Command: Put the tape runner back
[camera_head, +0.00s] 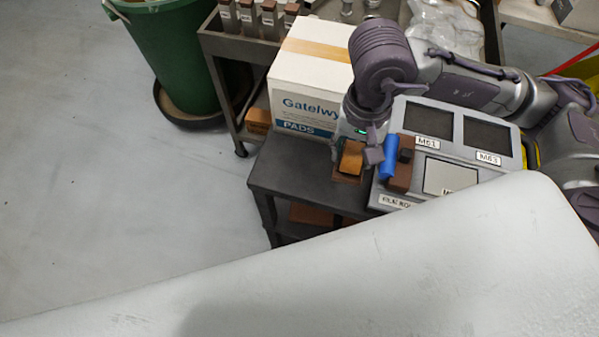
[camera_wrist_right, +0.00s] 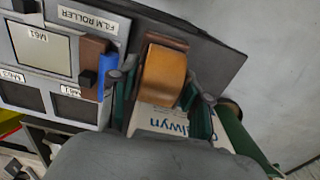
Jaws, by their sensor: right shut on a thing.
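The tape runner, as I take it, is an orange-brown rounded roll (camera_head: 351,157) in a darker brown frame; it also shows in the wrist view (camera_wrist_right: 164,75). My right gripper (camera_head: 357,153) is shut on it, with one finger on each side in the wrist view (camera_wrist_right: 162,88). It is over the dark cart top, just left of the grey labelled tray (camera_head: 468,155). Whether it touches the cart top I cannot tell. A brown block with a blue cylinder (camera_head: 390,155) lies on the tray's left part, close beside the gripper. My left gripper is not in view.
The tray has dark recesses and labels, one reading FILM ROLLER (camera_wrist_right: 88,19). A white box marked PADS (camera_head: 305,90) stands behind the gripper. A dark cart top (camera_head: 300,175) has free room at left. A green bin (camera_head: 170,50) stands on the floor.

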